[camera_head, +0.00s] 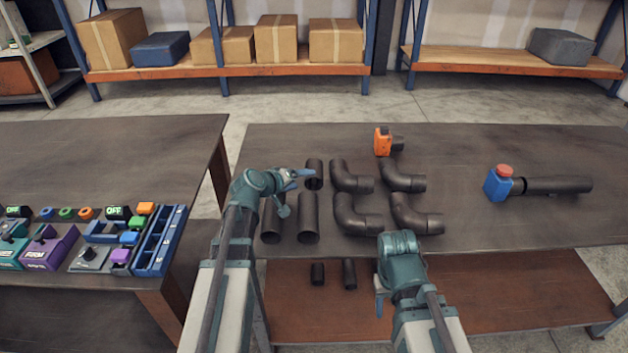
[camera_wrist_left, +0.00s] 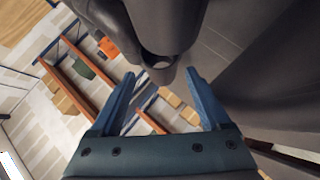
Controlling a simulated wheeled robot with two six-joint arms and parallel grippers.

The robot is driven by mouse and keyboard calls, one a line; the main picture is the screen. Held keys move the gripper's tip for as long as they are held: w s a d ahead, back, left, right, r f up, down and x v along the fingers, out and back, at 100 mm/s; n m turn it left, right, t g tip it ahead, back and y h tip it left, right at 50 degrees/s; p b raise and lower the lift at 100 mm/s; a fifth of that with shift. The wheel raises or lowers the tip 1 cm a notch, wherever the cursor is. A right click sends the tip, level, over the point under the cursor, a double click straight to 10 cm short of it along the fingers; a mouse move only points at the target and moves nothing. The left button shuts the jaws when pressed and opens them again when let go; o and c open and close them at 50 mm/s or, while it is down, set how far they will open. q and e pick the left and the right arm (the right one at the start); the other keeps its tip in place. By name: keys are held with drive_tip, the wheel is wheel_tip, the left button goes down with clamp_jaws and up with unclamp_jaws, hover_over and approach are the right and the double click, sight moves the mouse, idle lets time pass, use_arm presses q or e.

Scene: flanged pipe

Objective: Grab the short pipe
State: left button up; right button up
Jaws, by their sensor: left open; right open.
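A short dark pipe (camera_head: 315,182) stands upright at the back of the pipe group on the right-hand table, just right of my left gripper. Two larger straight pipes stand in front of it, the left one (camera_head: 271,222) and the right one (camera_head: 308,222). My left gripper (camera_head: 299,190) is open and empty, close above these pipes. In the left wrist view its blue fingers (camera_wrist_left: 160,80) are apart, with a dark pipe shape (camera_wrist_left: 165,25) just beyond the tips; I cannot tell which pipe it is. My right gripper (camera_head: 381,298) is low at the table's front edge, its fingers mostly hidden.
Two small pipes (camera_head: 318,273) stand on the lower shelf (camera_head: 480,290). The left table (camera_head: 100,150) holds control boxes.

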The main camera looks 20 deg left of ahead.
sight(307, 178)
use_arm(q)
drive_tip(key=shift+w+d+f, duration=0.1)
drive_tip(key=shift+w+f, duration=0.05)
drive_tip(key=shift+w, duration=0.05)
drive_tip(key=b+x, duration=0.1)
drive_tip(key=x, duration=0.1)
drive_tip(key=b+x, duration=0.1)
drive_tip(key=x, duration=0.2)
drive_tip(key=shift+w+b, duration=0.25)
drive_tip(key=shift+b, duration=0.05)
clamp_jaws()
